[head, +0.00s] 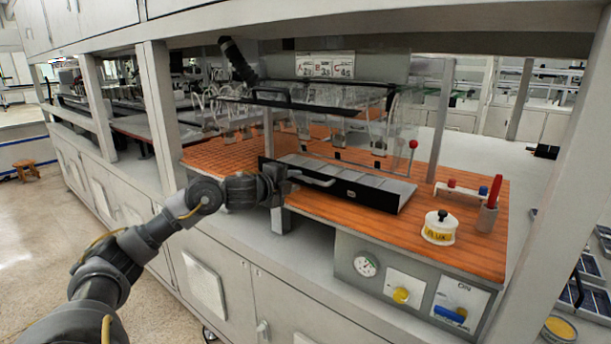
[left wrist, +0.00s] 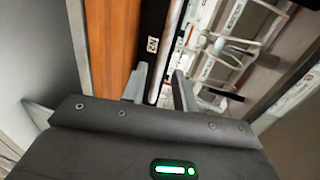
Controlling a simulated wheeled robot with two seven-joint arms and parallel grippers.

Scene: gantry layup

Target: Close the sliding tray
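The sliding tray (head: 345,170) is a long, low tray with a grey segmented top and a black front (head: 368,194). It lies on the orange worktop below a clear hood, and a pale bar handle (head: 318,181) shows on its front. My left gripper (head: 290,180) is at the tray's left front end, close to the handle. In the left wrist view the two fingers (left wrist: 160,88) stand apart beside the black front (left wrist: 150,45), which bears a small white label. I cannot tell whether they touch anything. My right gripper is out of view.
A clear hood (head: 345,120) is above the tray. A panel with dial and knobs (head: 400,285) is below. A post (head: 165,115) stands left.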

